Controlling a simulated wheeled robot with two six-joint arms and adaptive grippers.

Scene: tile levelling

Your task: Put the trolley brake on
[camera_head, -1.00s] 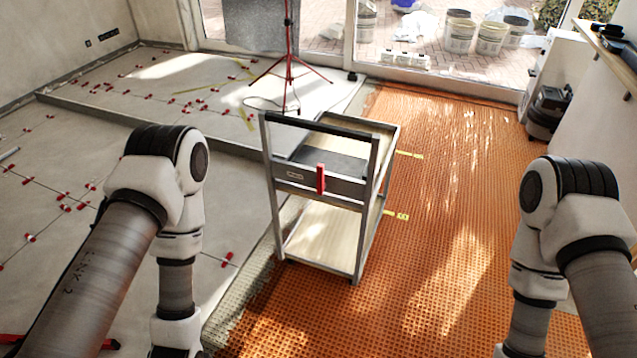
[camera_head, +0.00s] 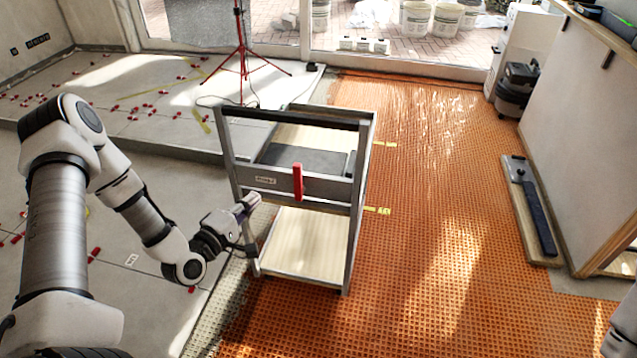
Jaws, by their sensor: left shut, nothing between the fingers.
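The grey metal trolley (camera_head: 350,190) stands upright on the orange matting, with a wooden lower shelf (camera_head: 303,245) and a dark handle bar across its near top. A red lever (camera_head: 298,181) stands upright on the trolley's near front panel; I take it to be the brake. My left gripper (camera_head: 250,203) is shut and empty, at the left front post of the trolley, left of and slightly lower than the red lever. I cannot tell whether it touches the post. My right gripper is out of view.
Orange matting (camera_head: 430,200) is open to the right of the trolley. A board with a dark long tool (camera_head: 535,210) lies by the right wall. A red tripod (camera_head: 241,60) stands behind the trolley. Red tile clips dot the grey tiles at left.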

